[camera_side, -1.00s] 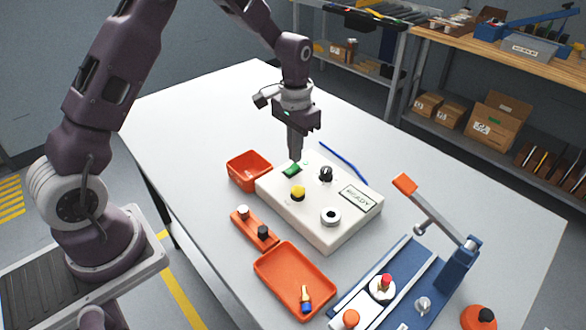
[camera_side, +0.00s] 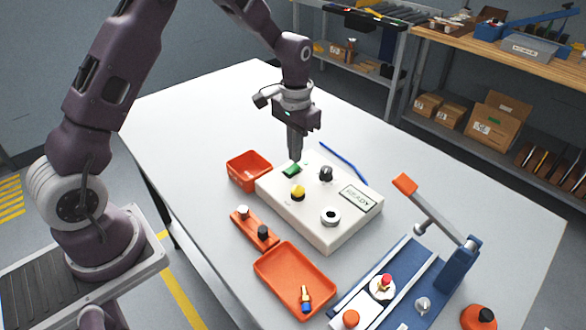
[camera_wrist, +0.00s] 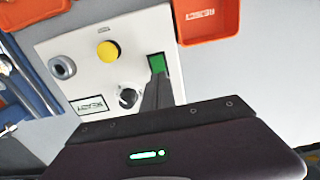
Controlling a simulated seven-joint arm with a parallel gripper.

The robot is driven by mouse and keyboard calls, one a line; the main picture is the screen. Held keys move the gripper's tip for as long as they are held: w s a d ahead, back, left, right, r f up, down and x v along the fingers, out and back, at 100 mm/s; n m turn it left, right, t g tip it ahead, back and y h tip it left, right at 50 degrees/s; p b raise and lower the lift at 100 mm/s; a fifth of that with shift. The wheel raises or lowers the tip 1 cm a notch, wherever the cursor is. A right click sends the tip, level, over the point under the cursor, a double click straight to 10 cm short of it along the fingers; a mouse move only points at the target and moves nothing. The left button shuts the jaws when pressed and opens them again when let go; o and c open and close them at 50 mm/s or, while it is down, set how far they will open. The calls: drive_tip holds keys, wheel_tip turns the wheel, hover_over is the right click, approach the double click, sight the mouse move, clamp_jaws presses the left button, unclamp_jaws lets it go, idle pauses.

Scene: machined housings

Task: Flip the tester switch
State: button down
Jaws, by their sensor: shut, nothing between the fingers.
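The tester is a white box (camera_side: 281,204) on the grey table. Its green rocker switch (camera_side: 291,170) is at the far left corner of its top, and shows in the wrist view as a green patch (camera_wrist: 157,63). My gripper (camera_side: 296,158) is shut and empty, pointing down with its tips at the green switch. In the wrist view the fingertips (camera_wrist: 156,72) overlap the switch's lower edge. I cannot tell whether they touch it. The tips hide part of the switch, and its position is hard to read.
The tester also carries a yellow button (camera_side: 298,192), a black knob (camera_side: 326,174) and a round socket (camera_side: 330,215). A red bin (camera_side: 243,183) stands close on the left. A red tray (camera_side: 270,268) and a blue lever press (camera_side: 458,270) are in front.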

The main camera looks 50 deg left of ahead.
sight(295, 166)
drive_tip(key=shift+f, duration=1)
idle(0.3)
drive_tip(key=shift+r, duration=3.55)
drive_tip(key=s+d+r+t, duration=0.2)
drive_tip(key=s+r, duration=0.4)
drive_tip(key=r, duration=0.3)
drive_tip(key=s+d+r+t, duration=0.1)
drive_tip(key=s+d+r, duration=0.1)
drive_tip(key=s, duration=0.9)
drive_tip(key=s+d+r+t, duration=0.1)
drive_tip(key=s+r, duration=0.3)
drive_tip(key=s, duration=0.6)
drive_tip(key=shift+s+d+t, duration=0.35)
drive_tip(key=shift+s+t, duration=0.05)
drive_tip(key=shift+t, duration=0.4)
drive_tip(key=shift+r, duration=0.1)
